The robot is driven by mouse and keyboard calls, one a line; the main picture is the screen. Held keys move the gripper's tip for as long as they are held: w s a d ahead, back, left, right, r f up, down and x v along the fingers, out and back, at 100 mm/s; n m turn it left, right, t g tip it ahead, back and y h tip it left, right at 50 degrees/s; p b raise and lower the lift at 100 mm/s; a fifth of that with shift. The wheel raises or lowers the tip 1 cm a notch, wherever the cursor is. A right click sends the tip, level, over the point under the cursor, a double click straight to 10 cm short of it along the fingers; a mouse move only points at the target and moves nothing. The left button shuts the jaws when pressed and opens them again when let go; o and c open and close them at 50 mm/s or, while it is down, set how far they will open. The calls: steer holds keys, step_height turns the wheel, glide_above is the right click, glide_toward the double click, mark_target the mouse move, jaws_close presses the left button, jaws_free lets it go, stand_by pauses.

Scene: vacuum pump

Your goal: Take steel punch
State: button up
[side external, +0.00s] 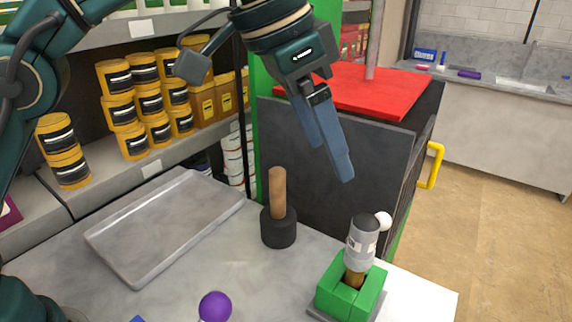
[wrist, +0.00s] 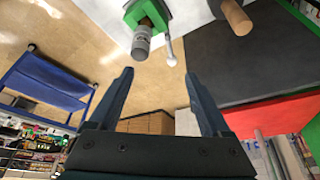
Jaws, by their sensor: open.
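My gripper (side external: 333,158) is open and empty, pointing down above the bench; its two fingers also show in the wrist view (wrist: 159,74). Below it, apart from it, a grey metal cylinder (side external: 361,238) with a label stands upright on a brown part held in a green block (side external: 334,284). A white ball on a lever sticks out at its side. The cylinder also shows in the wrist view (wrist: 141,44), beyond the fingertips. I cannot tell for sure whether this cylinder is the steel punch. No other thing in view is clearly a steel punch.
A mallet-like tool with a wooden handle (side external: 277,193) and black head (side external: 278,228) stands on the bench. An empty grey tray (side external: 121,273) lies to the left. A purple ball (side external: 215,306) is at the front. A dark cabinet with a red top (side external: 375,93) stands behind.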

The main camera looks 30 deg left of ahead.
steer(key=m, duration=0.1)
glide_above(363, 235)
steer(key=a, duration=0.2)
step_height(363, 235, down, 3)
steer(key=shift+w+d+f, duration=0.1)
steer(key=shift+w+f, duration=0.05)
steer(key=shift+f, duration=1.1)
steer(key=shift+w+d+f, duration=0.1)
steer(key=shift+f, duration=1.15)
steer(key=shift+x, duration=2.55)
steer(key=shift+s, duration=0.1)
jaws_close()
